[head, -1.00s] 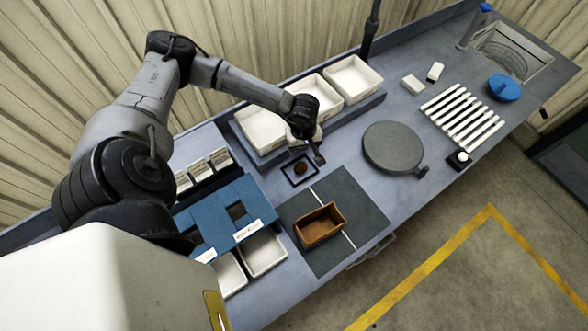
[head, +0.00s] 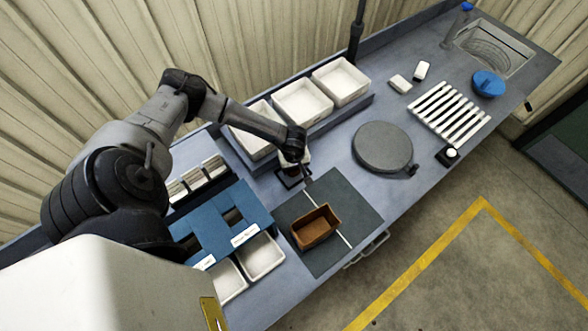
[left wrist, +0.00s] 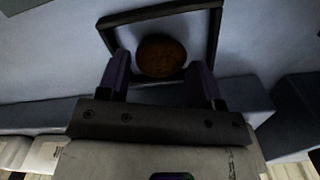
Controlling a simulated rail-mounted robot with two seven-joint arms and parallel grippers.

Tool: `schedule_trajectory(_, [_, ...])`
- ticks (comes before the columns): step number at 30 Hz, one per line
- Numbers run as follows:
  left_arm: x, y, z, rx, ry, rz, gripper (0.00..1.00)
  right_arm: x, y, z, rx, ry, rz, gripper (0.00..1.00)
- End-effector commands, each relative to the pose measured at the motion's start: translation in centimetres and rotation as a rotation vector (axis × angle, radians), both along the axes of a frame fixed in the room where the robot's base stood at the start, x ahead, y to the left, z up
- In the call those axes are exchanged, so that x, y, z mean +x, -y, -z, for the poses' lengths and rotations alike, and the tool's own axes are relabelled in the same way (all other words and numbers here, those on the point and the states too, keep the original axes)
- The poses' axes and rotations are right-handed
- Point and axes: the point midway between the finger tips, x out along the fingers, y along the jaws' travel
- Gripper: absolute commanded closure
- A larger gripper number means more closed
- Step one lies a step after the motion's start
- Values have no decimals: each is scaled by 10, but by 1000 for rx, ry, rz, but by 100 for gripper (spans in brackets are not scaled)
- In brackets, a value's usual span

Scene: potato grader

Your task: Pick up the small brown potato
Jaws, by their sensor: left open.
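The small brown potato (left wrist: 161,56) lies inside a dark square frame (left wrist: 216,36) on the grey bench, as the left wrist view shows. My left gripper (left wrist: 160,75) is open, with one dark finger on each side of the potato's near part. I cannot tell whether the fingers touch it. In the head view my left gripper (head: 296,174) is over the dark frame (head: 282,180) and hides the potato. My right gripper is not in view.
A brown box (head: 316,227) stands on a dark mat (head: 345,195) close by. White bins (head: 303,101) stand behind the gripper. A blue panel (head: 215,209) with openings is to the left, and a round grey disc (head: 382,146) to the right.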

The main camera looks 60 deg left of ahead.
Motion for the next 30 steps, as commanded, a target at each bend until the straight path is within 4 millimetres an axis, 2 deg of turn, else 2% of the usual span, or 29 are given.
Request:
schedule_trajectory(6, [0, 0, 20, 0, -1, -1, 40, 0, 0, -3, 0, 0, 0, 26])
schedule_trajectory(15, [0, 0, 23, 0, 0, 0, 40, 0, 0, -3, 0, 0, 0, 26])
schedule_trajectory(24, [0, 0, 23, 0, 0, -1, 69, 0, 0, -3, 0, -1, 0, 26])
schedule_trajectory(26, [0, 0, 23, 0, 0, -1, 73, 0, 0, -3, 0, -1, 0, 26])
schedule_trajectory(30, [0, 0, 23, 0, 0, -1, 73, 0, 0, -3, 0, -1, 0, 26])
